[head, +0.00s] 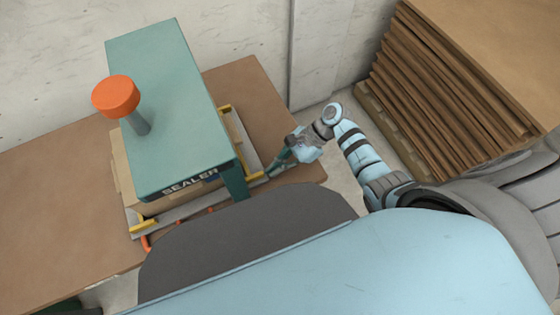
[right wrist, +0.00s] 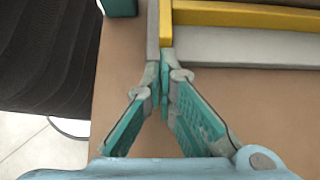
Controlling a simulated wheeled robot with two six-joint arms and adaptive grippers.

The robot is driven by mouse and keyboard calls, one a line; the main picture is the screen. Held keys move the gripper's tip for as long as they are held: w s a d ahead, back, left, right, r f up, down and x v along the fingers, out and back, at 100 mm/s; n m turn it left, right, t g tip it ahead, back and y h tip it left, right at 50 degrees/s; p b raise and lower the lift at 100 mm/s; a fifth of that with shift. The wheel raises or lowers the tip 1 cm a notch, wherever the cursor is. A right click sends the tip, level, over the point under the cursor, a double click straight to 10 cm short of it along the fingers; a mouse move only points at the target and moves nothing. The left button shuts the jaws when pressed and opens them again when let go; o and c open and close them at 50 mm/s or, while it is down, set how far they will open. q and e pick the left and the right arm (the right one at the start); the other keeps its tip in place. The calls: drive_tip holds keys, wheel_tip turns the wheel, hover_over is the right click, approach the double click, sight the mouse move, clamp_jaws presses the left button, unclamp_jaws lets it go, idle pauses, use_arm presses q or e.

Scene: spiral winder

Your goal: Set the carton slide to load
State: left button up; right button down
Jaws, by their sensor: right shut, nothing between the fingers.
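The carton slide is a grey tray (head: 172,215) with yellow corner rails on the brown table, under the green sealer (head: 165,110). A brown carton (head: 123,165) sits on it, mostly hidden beneath the sealer's top. An orange handle piece (head: 147,243) shows at the slide's near left. My right gripper (head: 272,172) is shut and empty at the slide's right near corner. In the right wrist view the closed fingertips (right wrist: 164,65) are at the slide's grey edge (right wrist: 240,48), close to a yellow rail (right wrist: 245,18); contact is unclear. My left gripper is out of view.
The sealer has an orange knob (head: 116,96) on top and a green post (head: 233,182) near my right gripper. Stacked brown cardboard sheets (head: 445,85) stand at the right on a pallet. The brown table (head: 50,185) is bare at the left.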

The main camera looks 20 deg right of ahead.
sight(257, 176)
drive_tip(key=a+p, duration=0.1)
drive_tip(key=a, duration=0.2)
drive_tip(key=a+p, duration=0.1)
drive_tip(key=a, duration=0.1)
drive_tip(key=shift+s+a+r+p, duration=0.15)
drive_tip(key=shift+s+r+p, duration=0.1)
drive_tip(key=shift+p, duration=0.1)
drive_tip(key=a, duration=0.2)
drive_tip(key=a+p, duration=0.1)
drive_tip(key=a, duration=0.1)
drive_tip(key=shift+s+a+f, duration=0.1)
drive_tip(key=shift+a+f, duration=0.1)
drive_tip(key=shift+a, duration=0.2)
drive_tip(key=shift+d, duration=0.2)
drive_tip(key=shift+d, duration=0.25)
drive_tip(key=d, duration=0.2)
drive_tip(key=shift+d, duration=0.35)
drive_tip(key=p+v, duration=0.3)
drive_tip(key=v, duration=0.6)
drive_tip(key=shift+d+f, duration=0.1)
drive_tip(key=shift+d, duration=0.15)
drive_tip(key=shift+d+r, duration=0.4)
drive_tip(key=shift+d, duration=0.05)
